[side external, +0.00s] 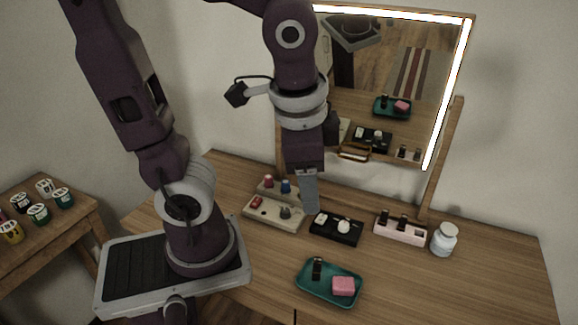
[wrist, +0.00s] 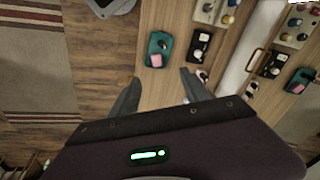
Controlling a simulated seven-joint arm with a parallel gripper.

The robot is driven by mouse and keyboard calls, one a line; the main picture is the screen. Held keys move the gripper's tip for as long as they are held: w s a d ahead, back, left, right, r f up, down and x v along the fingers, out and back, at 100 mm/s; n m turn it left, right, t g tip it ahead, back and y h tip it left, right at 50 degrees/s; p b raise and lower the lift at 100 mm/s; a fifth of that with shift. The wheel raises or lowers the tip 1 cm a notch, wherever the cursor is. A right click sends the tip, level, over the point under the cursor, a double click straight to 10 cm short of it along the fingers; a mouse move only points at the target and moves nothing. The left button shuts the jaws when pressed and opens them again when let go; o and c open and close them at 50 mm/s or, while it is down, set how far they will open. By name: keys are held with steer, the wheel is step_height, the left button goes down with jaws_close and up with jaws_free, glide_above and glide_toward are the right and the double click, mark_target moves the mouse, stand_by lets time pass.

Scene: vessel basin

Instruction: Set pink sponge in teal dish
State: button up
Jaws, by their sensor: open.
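The pink sponge (side external: 343,286) lies in the right part of the teal dish (side external: 306,285) near the front of the wooden table. A small dark upright item (side external: 317,267) stands in the same dish. My gripper (side external: 309,208) points down behind the dish, above the table and apart from the sponge. In the wrist view my gripper (wrist: 158,78) has its two fingers spread with nothing between them. The teal dish (wrist: 153,40) and pink sponge (wrist: 157,61) show just beyond the fingertips there.
A beige tray (side external: 272,222), a black tray (side external: 350,239), a pale pink holder (side external: 402,238) and a white jar (side external: 444,240) stand behind the dish. A lit mirror (side external: 390,75) at the back reflects them. Several small jars (side external: 39,214) stand on a side table at left.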

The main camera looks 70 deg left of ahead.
steer(key=shift+s+a+r+n+t+h, duration=0.1)
steer(key=shift+s+r+n+t+h, duration=0.7)
steer(key=shift+s+r+n+t, duration=1.1)
steer(key=shift+w+f, duration=0.2)
steer(key=shift+f, duration=0.05)
